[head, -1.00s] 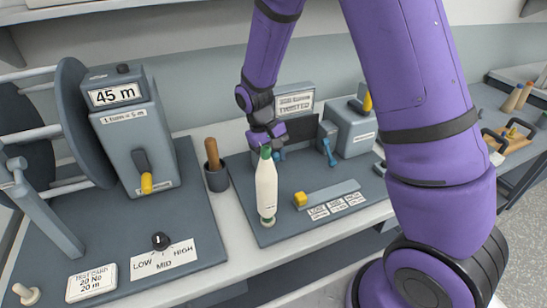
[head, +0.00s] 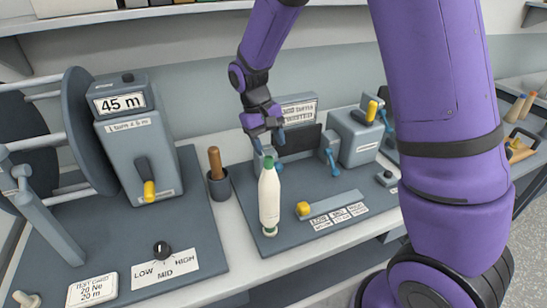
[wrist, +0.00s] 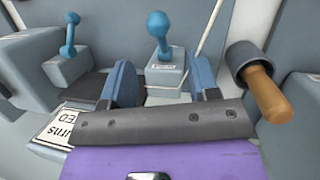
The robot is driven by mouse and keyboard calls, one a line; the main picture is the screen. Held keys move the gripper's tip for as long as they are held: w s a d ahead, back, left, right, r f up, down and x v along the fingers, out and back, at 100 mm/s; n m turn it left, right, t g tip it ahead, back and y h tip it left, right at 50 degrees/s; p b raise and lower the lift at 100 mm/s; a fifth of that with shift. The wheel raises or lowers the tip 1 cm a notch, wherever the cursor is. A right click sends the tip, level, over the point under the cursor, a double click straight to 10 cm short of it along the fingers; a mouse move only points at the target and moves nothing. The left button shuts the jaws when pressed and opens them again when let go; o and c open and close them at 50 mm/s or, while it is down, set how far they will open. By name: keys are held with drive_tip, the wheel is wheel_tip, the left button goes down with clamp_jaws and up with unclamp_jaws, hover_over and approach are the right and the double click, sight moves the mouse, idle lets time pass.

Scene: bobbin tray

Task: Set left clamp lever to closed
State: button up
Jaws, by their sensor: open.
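The left clamp lever is a blue ball-ended lever on a grey block (wrist: 165,80). In the wrist view its knob (wrist: 158,24) is centred beyond my fingers. In the head view the left clamp is largely hidden behind the white bobbin (head: 269,198) and my gripper. The right clamp lever (head: 329,158) is blue and also shows at left in the wrist view (wrist: 70,35). My gripper (head: 269,143) is open and empty, above and near the left clamp. Its two blue-grey fingers (wrist: 163,80) are apart, with no visible contact with the lever.
A cup (head: 219,186) with a wooden-handled tool (head: 215,163) stands left of the clamps. A grey box with a yellow-tipped lever (head: 357,138) stands to the right. The yellow-ended slider (head: 304,209) and labels lie in front. The "45 m" counter (head: 130,140) is at left.

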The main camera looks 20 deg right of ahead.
drive_tip(key=shift+v, duration=1.65)
drive_tip(key=shift+r, duration=0.15)
drive_tip(key=s+d+r+t+y, duration=0.2)
drive_tip(key=s+d+r+t, duration=0.25)
drive_tip(key=s+r, duration=0.7)
drive_tip(key=s+d+r+t, duration=0.2)
drive_tip(key=s+r, duration=0.1)
drive_tip(key=s, duration=0.4)
drive_tip(key=s+d+r+m+t, duration=0.1)
drive_tip(key=s+d+r+t, duration=0.1)
drive_tip(key=s+r, duration=0.2)
drive_tip(key=s, duration=0.3)
